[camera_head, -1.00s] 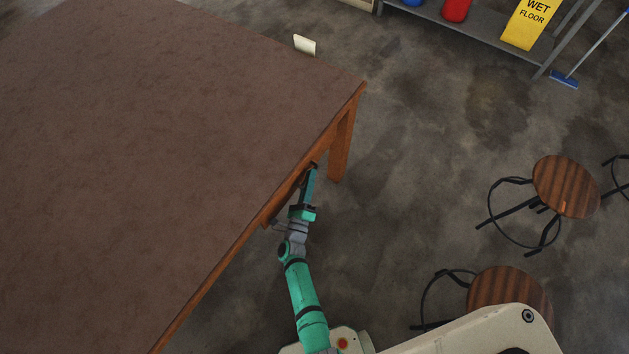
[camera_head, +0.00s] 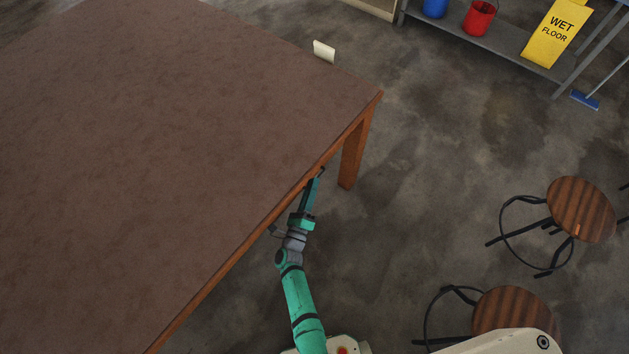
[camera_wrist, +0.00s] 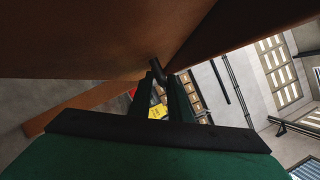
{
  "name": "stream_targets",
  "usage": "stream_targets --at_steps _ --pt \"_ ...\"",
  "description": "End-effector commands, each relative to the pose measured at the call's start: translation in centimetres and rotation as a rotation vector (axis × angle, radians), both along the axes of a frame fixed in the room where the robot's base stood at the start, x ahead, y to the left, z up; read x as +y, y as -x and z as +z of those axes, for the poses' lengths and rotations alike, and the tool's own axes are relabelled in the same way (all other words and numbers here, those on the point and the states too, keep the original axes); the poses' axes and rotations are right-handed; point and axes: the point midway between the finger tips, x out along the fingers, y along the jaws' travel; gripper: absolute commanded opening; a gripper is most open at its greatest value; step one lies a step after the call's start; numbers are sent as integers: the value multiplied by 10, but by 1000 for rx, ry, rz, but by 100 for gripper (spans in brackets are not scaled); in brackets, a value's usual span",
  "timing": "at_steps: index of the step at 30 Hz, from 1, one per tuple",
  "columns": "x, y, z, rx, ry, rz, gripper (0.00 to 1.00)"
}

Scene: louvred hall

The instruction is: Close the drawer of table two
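The large brown-topped table (camera_head: 190,130) fills the left of the head view. My gripper (camera_head: 314,182) is at its right side edge, just under the tabletop, near the corner leg (camera_head: 352,155). In the wrist view, the orange-brown wooden front (camera_wrist: 85,40) lies at upper left, with a dark bar handle (camera_wrist: 157,70) on it. The two fingers of my gripper (camera_wrist: 163,82) are on either side of this handle and look closed on it. The drawer front looks about flush with the table's side, but the tabletop hides most of it from above.
Two round wooden stools (camera_head: 581,210) (camera_head: 515,312) stand to the right. A metal shelf (camera_head: 500,45) at the back holds buckets and a yellow wet-floor sign (camera_head: 556,33). A small pale card (camera_head: 324,51) stands at the table's far edge. The floor between table and stools is clear.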

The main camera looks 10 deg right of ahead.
Motion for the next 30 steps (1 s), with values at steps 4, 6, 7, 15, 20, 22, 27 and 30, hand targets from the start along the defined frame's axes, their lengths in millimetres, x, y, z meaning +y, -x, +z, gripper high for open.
stream_targets --at_steps 4,6,7,15,20,22,27,30 --pt "15 27 -8 4 1 0 17" --pt "21 37 -10 3 1 0 17" --pt "24 41 -11 3 0 -2 17" --pt "39 66 -18 3 1 -4 17" --pt "40 69 -18 2 1 -4 17" --pt "40 70 -18 2 1 -5 17" --pt "40 69 -18 2 0 -5 17" --pt "40 69 -18 2 0 -5 17"
